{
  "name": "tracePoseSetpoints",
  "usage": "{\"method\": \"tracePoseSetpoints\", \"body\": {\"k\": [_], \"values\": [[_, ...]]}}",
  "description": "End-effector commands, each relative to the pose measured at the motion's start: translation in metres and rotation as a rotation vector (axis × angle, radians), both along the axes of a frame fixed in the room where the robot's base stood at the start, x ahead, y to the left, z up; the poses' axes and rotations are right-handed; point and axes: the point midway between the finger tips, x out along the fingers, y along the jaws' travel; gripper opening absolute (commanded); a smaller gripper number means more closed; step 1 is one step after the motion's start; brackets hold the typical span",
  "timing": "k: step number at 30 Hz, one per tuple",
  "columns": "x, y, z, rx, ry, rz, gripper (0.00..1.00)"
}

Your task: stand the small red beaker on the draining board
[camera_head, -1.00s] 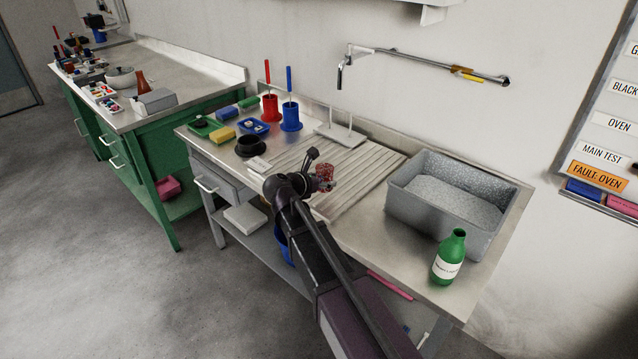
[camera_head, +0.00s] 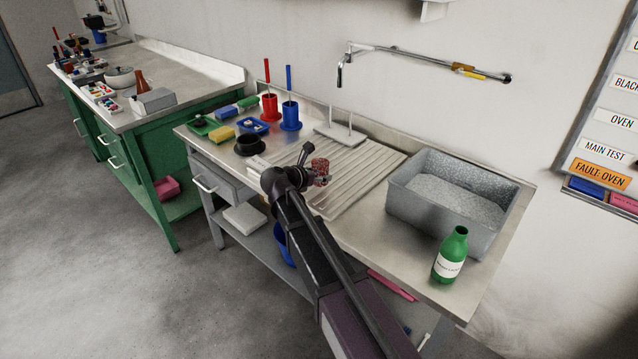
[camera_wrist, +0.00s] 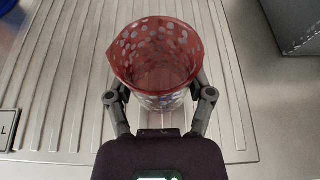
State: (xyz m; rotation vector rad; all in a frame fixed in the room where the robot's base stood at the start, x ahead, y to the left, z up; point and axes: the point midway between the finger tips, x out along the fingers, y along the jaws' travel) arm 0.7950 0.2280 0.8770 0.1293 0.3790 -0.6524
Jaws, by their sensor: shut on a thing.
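The small red beaker (camera_head: 320,167) has a red rim and a pale dotted pattern on its side. It also shows upright in the wrist view (camera_wrist: 155,62), mouth up. My gripper (camera_head: 313,177) is shut on the beaker, with one finger on each side of it in the wrist view (camera_wrist: 160,90). The ribbed draining board (camera_head: 362,167) lies beneath and around the beaker, and its grooves fill the left of the wrist view (camera_wrist: 60,80). I cannot tell whether the beaker's base touches the board or hangs above it.
A grey sink basin (camera_head: 450,205) stands to the right, with a green bottle (camera_head: 452,255) in front of it. A white stand with two pegs (camera_head: 341,133) is behind the board. Red (camera_head: 269,107) and blue (camera_head: 290,116) brush holders are at the back left.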

Motion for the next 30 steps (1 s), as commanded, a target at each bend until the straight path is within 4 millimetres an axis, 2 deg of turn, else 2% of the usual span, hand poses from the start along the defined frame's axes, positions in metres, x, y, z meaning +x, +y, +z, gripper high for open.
{"method": "tracePoseSetpoints", "body": {"k": [1,7,25,26,27,29,30], "values": [[0.000,0.000,-0.009,0.000,0.000,0.000,0.21],[0.000,0.000,-0.022,0.000,0.000,0.000,0.21],[0.000,0.000,-0.027,0.000,0.000,0.000,0.21],[0.000,0.000,-0.027,0.000,0.000,0.000,0.71],[0.000,0.000,-0.026,0.000,0.000,0.000,0.83],[0.000,0.000,-0.026,0.000,0.000,0.000,1.00],[0.000,0.000,-0.026,0.000,0.000,0.000,1.00]]}}
